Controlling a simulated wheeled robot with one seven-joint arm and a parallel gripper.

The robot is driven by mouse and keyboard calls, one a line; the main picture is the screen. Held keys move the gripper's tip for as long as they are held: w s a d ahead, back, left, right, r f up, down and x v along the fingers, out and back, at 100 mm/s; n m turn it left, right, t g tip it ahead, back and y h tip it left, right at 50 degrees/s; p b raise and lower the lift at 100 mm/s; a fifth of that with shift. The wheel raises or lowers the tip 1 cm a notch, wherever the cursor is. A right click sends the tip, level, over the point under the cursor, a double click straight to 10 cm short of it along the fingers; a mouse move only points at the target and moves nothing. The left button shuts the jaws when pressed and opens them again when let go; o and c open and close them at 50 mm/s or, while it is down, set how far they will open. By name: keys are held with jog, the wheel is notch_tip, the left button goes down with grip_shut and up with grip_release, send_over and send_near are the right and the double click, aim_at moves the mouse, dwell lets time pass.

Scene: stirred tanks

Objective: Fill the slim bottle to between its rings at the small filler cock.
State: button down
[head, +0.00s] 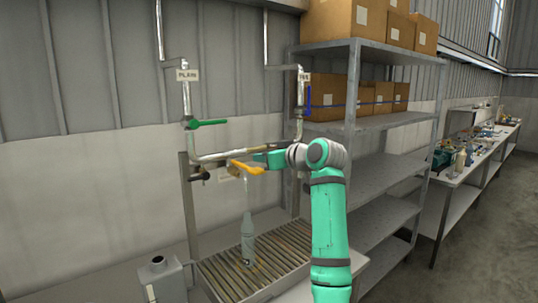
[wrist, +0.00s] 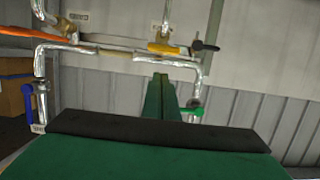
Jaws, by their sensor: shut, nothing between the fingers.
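The slim grey bottle (head: 248,242) stands upright on a slatted grate (head: 215,273) in the head view. A faint pale streak runs above its neck; I cannot tell whether it is liquid. Its rings and level are too small to read. An amber cock lever (head: 246,167) is above the bottle, and a yellow lever also shows in the wrist view (wrist: 166,49). My gripper (head: 259,158) is shut and empty, close beside the amber lever; I cannot tell whether they touch. Its fingers show in the wrist view (wrist: 160,85). The bottle is not visible there.
Pipes carry a green lever (head: 207,123) under a PLAIN label (head: 187,75) and a blue lever (head: 308,99). An orange lever (wrist: 38,32) shows in the wrist view. A grey container (head: 162,277) stands left of the grate. A shelf (head: 352,128) with boxes stands right.

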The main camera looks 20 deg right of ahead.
jog(key=shift+f, duration=1.4)
jog(key=shift+w+d, duration=0.1)
